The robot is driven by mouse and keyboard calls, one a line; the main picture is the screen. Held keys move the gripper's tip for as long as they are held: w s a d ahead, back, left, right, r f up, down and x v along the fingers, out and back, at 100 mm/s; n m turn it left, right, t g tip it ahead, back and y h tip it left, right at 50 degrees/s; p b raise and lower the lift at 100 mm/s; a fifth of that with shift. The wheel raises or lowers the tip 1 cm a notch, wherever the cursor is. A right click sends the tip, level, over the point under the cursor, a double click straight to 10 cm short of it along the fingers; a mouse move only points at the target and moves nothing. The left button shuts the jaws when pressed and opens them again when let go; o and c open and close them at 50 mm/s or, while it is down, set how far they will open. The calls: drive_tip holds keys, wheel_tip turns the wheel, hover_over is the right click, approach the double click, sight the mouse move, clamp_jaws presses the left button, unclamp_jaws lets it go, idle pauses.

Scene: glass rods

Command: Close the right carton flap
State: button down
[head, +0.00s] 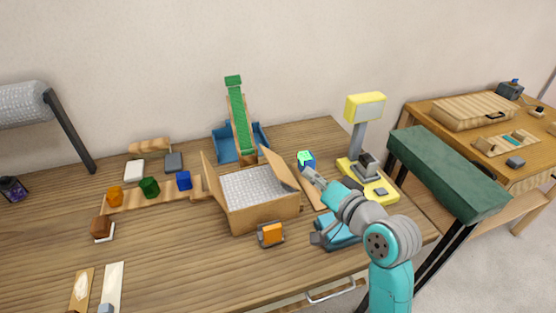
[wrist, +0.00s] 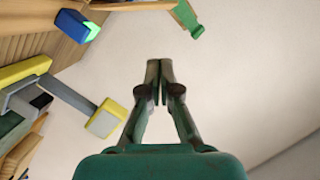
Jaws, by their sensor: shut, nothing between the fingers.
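The open carton (head: 262,216) stands on the table in the head view, with bubble-wrap filling (head: 250,187) showing inside. Its right flap (head: 279,166) is raised and tilted, not lying over the opening. Its left flap (head: 211,174) also stands up. My gripper (head: 306,172) is just right of the right flap, with a small gap seeming to lie between them; I cannot tell their depth apart. In the wrist view my gripper (wrist: 160,64) has its fingers together with nothing between them. The right flap is not clearly seen there.
A blue-and-green block (head: 306,159) is right behind my fingertips. A yellow scale-like stand (head: 365,107) rises to the right. A green ramp (head: 239,122) in a blue tray stands behind the carton. An orange block (head: 270,234) sits in front.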

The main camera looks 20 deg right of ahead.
wheel_tip(320, 180, up, 2)
hover_over(277, 168)
drive_tip(key=d, duration=0.3)
drive_tip(key=shift+s+d+f, duration=0.1)
drive_tip(key=shift+s+f, duration=0.05)
drive_tip(key=shift+f, duration=0.55)
drive_tip(key=shift+w+a+f, duration=0.2)
drive_tip(key=shift+a+f, duration=1.25)
drive_tip(key=shift+a, duration=0.1)
